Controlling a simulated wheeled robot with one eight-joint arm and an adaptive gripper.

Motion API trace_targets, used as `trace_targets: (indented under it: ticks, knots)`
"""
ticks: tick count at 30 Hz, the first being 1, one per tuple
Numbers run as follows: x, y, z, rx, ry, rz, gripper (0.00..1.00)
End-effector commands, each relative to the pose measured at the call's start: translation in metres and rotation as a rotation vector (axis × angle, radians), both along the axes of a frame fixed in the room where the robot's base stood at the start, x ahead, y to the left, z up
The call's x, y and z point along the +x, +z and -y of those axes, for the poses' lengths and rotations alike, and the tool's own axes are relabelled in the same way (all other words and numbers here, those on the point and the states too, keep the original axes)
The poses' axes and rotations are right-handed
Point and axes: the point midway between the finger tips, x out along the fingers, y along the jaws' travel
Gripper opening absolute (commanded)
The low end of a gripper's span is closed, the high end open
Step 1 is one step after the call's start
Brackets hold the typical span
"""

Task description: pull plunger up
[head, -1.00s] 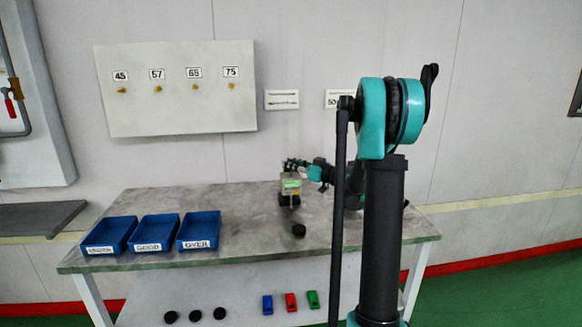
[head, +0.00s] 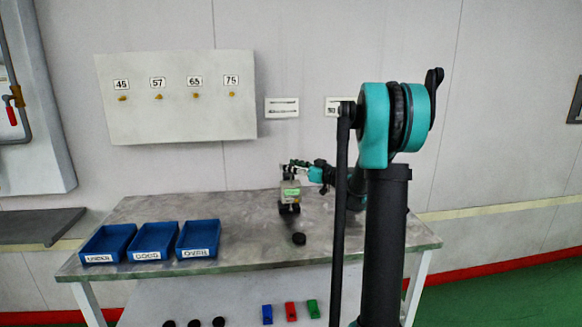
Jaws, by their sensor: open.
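The dispensing device (head: 290,194) stands on the grey table (head: 125,210), right of the blue bins; it is a small light block with a green panel and dark parts at its base. A plunger cannot be told apart at this size. My gripper (head: 296,165) is open at the top of the device, at the end of my arm reaching in from the right. Its fingers are small and dark here, and I cannot tell whether they touch anything. A round black piece (head: 298,239) lies on the table in front of the device.
Three labelled blue bins (head: 152,240) stand on the table's left. Three black discs (head: 194,323) and blue, red (head: 290,310) and green blocks sit lower in front. A wall panel (head: 180,95) carries knobs marked 45, 57, 65 and 75. My arm hides part of the table's right side.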

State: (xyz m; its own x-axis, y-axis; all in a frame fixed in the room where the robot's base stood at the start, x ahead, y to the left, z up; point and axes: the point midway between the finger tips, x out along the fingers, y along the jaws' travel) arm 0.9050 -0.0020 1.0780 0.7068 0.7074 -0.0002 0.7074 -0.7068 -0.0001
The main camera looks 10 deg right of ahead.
Motion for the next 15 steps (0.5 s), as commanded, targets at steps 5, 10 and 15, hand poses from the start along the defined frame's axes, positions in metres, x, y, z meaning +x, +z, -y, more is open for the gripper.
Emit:
trace_targets:
  ticks: [5, 10, 15]
  knots:
    - [-0.015, 0.000, 0.017, 0.000, -0.004, 0.000, 0.45]
    - [-0.040, 0.000, 0.042, 0.000, -0.005, 0.000, 0.45]
    - [-0.063, 0.000, 0.064, 0.000, -0.004, 0.000, 0.45]
